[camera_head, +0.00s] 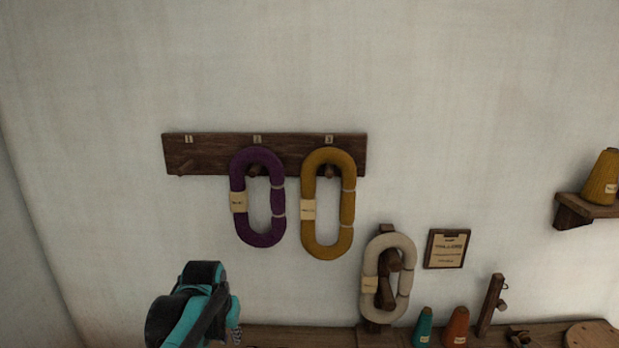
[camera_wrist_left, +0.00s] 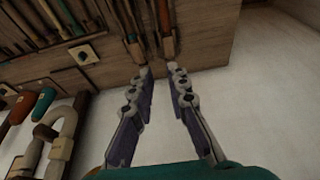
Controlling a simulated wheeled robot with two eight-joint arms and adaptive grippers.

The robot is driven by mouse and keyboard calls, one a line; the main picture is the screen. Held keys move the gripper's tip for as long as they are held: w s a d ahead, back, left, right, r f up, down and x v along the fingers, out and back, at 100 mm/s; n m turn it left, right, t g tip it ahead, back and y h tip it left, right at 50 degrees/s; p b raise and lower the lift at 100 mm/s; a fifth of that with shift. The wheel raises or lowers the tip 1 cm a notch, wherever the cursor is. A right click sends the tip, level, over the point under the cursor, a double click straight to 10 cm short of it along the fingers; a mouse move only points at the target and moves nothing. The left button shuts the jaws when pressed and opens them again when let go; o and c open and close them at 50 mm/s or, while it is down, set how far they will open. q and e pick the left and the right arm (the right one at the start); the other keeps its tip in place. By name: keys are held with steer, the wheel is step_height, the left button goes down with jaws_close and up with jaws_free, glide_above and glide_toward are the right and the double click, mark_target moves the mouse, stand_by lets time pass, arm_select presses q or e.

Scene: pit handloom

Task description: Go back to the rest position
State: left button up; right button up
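My left arm (camera_head: 190,305) reaches in at the lower left of the head view, black and teal, in front of the white wall and below the peg rack. Only a small part of my left gripper (camera_head: 235,333) shows there. In the left wrist view both fingers of my left gripper (camera_wrist_left: 159,70) are spread apart with nothing between them. They point toward wooden furniture with slots and coloured items; I cannot tell whether they touch it. My right gripper is not in view.
A peg rack (camera_head: 210,154) holds a purple skein (camera_head: 238,205) and a mustard skein (camera_head: 309,230); its peg 1 is bare. A cream skein (camera_head: 371,262) hangs on a stand. Teal (camera_head: 424,328) and orange cones (camera_head: 456,328) stand on the bench. A shelf (camera_head: 590,210) holds a yellow cone (camera_head: 601,178).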

arm_select(q)
steer(key=s+f+t, duration=0.1)
steer(key=s+f, duration=0.1)
steer(key=s, duration=0.8)
steer(key=s+d+f+t, duration=0.1)
steer(key=s+f+t, duration=0.1)
steer(key=s, duration=0.7)
steer(key=shift+s+t, duration=0.3)
steer(key=shift+s, duration=0.05)
steer(key=shift+f, duration=0.1)
